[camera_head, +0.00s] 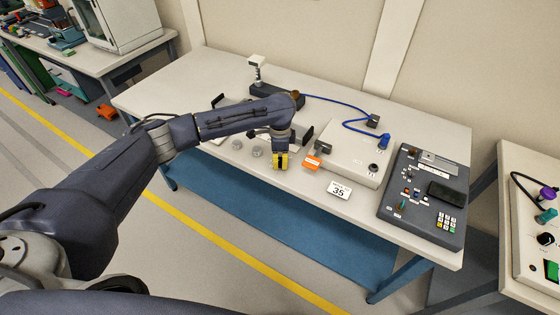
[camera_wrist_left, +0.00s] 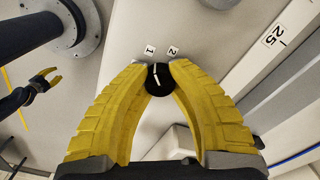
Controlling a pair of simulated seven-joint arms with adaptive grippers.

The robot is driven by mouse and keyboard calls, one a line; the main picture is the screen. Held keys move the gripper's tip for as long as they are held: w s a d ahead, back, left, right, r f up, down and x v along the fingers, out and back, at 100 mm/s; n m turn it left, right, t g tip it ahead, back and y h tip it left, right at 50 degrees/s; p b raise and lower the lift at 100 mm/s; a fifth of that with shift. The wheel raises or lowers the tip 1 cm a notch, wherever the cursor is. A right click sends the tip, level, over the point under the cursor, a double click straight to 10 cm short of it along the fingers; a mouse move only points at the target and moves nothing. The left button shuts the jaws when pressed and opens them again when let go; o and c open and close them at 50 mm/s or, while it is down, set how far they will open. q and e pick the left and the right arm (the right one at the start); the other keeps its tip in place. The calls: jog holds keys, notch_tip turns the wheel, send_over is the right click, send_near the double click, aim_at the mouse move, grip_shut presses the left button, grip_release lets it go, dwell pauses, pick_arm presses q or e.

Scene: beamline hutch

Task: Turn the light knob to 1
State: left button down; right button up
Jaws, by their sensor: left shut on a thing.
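The light knob (camera_wrist_left: 160,79) is a small round black knob with a white pointer line, seen in the left wrist view. Labels 1 (camera_wrist_left: 150,48) and 2 (camera_wrist_left: 173,51) sit just above it in that view. The pointer is roughly upright there, tipped a little; I cannot tell exactly which label it meets. My left gripper (camera_wrist_left: 159,66) has its yellow fingertips closed on both sides of the knob. In the head view the left gripper (camera_head: 281,161) points down at the table's front part and hides the knob. My right gripper (camera_wrist_left: 45,78) shows small at the left of the wrist view, its yellow fingers apart and empty.
A pale box (camera_head: 345,150) with a blue cable and a dark control panel (camera_head: 425,200) stand to the right. Grey round knobs (camera_head: 257,151) are to the left.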

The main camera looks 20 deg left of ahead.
aim_at(280, 160)
dwell(0.5)
pick_arm(q)
jog(key=c, duration=1.1)
grip_release()
jog(key=shift+o, duration=0.2)
notch_tip(280, 160, up, 12)
jog(key=shift+w, duration=0.1)
